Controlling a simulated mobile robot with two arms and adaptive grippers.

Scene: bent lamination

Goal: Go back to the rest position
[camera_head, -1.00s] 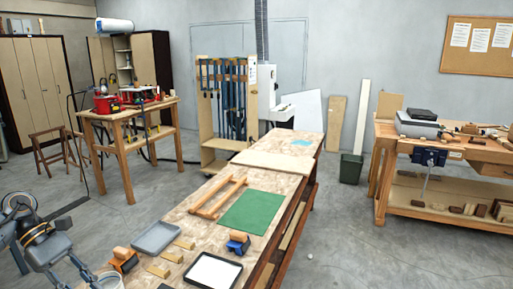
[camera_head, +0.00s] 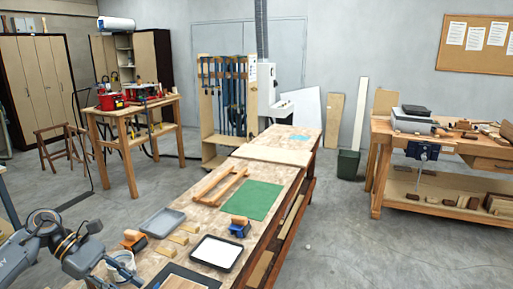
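My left arm comes in at the lower left, beside the near end of the long workbench (camera_head: 270,183). Its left gripper (camera_head: 92,268) points down towards the bottom edge, close to a white bucket (camera_head: 122,264). Its fingertips are not clear, so I cannot tell if it is open or shut. I see nothing held in it. My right gripper is not in view.
The bench holds a green mat (camera_head: 252,199), wooden frame (camera_head: 219,187), grey tray (camera_head: 164,221), white-filled tray (camera_head: 216,252), an orange-handled tool (camera_head: 134,239), a blue tool (camera_head: 239,227) and wooden blocks. A second workbench (camera_head: 440,190) stands right.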

